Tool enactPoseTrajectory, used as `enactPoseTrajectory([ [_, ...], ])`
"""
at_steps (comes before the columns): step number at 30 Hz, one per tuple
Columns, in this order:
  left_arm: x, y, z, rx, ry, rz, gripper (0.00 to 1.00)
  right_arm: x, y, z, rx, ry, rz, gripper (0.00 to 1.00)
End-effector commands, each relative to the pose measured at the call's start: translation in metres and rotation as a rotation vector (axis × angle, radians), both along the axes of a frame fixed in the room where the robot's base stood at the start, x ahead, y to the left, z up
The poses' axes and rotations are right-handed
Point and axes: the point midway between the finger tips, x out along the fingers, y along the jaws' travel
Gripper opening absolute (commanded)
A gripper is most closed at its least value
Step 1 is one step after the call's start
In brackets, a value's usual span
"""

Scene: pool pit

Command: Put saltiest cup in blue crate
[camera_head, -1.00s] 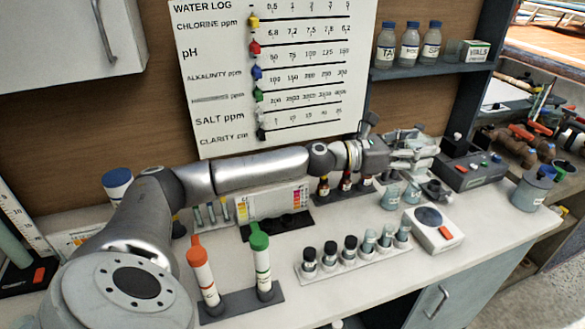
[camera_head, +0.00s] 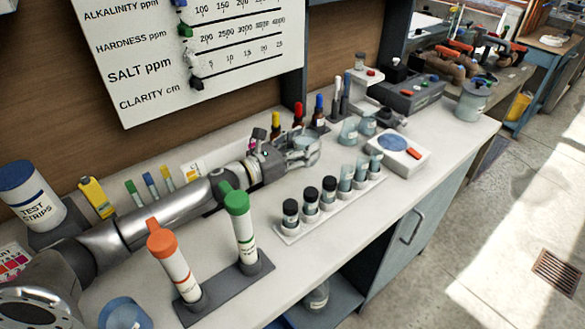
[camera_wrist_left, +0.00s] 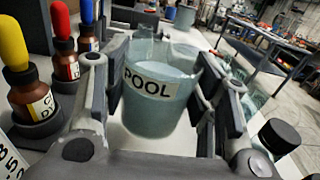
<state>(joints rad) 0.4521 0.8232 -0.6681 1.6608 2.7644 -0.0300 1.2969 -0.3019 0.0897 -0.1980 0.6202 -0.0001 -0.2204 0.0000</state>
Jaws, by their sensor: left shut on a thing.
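My left gripper (camera_head: 302,148) is shut on a clear cup of bluish water (camera_wrist_left: 160,95) labelled POOL, which looks upright in the left wrist view. In the head view the gripper is low over the bench, between the dropper bottles and the vial rack, and partly hides the cup. I cannot tell whether the cup touches the bench. Two similar cups (camera_head: 348,132) stand beyond the gripper, beside a white meter (camera_head: 398,152) with a round blue plate. I cannot make out a blue crate. My right gripper is not in view.
A white rack (camera_head: 332,210) of several vials stands in front of the gripper. Dropper bottles (camera_head: 298,115) stand close behind it. Two capped tubes, orange (camera_head: 175,265) and green (camera_head: 240,220), stand near. The bench's front edge (camera_head: 420,195) is clear; an open shelf lies below.

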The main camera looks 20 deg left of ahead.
Motion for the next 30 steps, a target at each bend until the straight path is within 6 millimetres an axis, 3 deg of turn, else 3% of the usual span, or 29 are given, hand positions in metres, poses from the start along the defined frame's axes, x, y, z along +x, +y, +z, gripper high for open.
enactPoseTrajectory([
  [4, 0.000, 0.000, -0.014, -0.002, 0.001, 0.001, 0.26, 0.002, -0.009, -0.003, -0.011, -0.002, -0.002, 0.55],
  [10, 0.001, 0.001, -0.041, -0.002, 0.000, 0.001, 0.26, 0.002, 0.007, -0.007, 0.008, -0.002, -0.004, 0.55],
  [15, 0.000, 0.001, -0.044, 0.001, -0.003, 0.001, 0.26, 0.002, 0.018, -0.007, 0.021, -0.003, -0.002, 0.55],
  [23, 0.000, 0.001, -0.048, 0.000, -0.002, 0.000, 0.26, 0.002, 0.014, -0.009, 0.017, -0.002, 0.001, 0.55],
  [24, 0.000, 0.001, -0.048, 0.000, -0.001, 0.000, 0.58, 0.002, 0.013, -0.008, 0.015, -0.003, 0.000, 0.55],
  [28, 0.000, 0.001, -0.048, 0.001, -0.001, 0.000, 0.74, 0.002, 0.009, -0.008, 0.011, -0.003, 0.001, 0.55],
  [30, 0.000, 0.001, -0.048, 0.001, -0.001, 0.001, 0.76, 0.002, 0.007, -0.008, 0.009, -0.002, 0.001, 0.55],
])
